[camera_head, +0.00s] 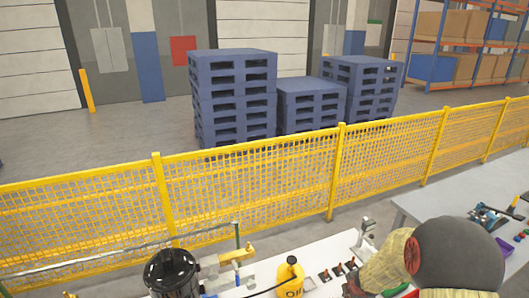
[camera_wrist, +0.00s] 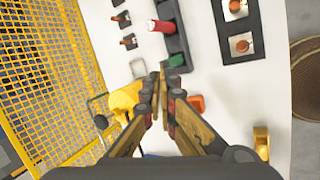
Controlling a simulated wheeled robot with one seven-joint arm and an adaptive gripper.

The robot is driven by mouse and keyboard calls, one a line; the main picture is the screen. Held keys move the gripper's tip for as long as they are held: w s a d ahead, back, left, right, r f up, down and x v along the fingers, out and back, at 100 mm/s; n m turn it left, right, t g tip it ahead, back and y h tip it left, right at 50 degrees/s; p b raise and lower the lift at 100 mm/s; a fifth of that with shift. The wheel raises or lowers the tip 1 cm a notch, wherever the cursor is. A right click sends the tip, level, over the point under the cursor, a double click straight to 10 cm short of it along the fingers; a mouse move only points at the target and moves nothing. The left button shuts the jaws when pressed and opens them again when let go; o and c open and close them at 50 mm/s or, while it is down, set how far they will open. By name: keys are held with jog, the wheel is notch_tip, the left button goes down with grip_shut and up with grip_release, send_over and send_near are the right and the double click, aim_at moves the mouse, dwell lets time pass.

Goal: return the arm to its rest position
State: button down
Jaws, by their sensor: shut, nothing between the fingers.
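My gripper (camera_wrist: 163,82) shows in the wrist view with its two fingers together and nothing between the tips. It is above a white work surface (camera_wrist: 222,85). A yellow can (camera_wrist: 124,99) shows just left of the fingers, partly behind them. In the head view my arm, dark grey and tan, fills the lower right corner. The gripper itself cannot be made out there.
The yellow oil can (camera_head: 290,278) and a black cylindrical vessel (camera_head: 172,274) stand on the white surface. A yellow mesh fence (camera_head: 250,180) runs behind. A grey table (camera_head: 440,207) is at right. A red cylinder (camera_wrist: 160,26) lies near a dark tray (camera_wrist: 177,44).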

jog(key=s+r+m+g+h+b, duration=0.1)
jog(key=s+r+m+g+b, duration=0.1)
jog(key=s+r+m, duration=0.45)
jog(key=s+r+m+g+h+b, duration=0.1)
jog(key=s+r+m+b, duration=0.15)
jog(key=s+m, duration=0.55)
jog(key=s+a+r+m+t+y+b, duration=0.1)
jog(key=s+a+r+b, duration=0.3)
jog(key=s, duration=0.4)
jog(key=s+a+r+m+t+y+b, duration=0.2)
jog(key=s+a+r+m+b, duration=0.1)
jog(key=s+a+r+b, duration=0.2)
jog(key=s+a+b, duration=0.1)
jog(key=s+a, duration=0.1)
jog(key=s, duration=0.1)
jog(key=shift+s+a+r+m, duration=0.25)
jog(key=shift+s+r+m, duration=0.05)
jog(key=shift+s+m, duration=0.1)
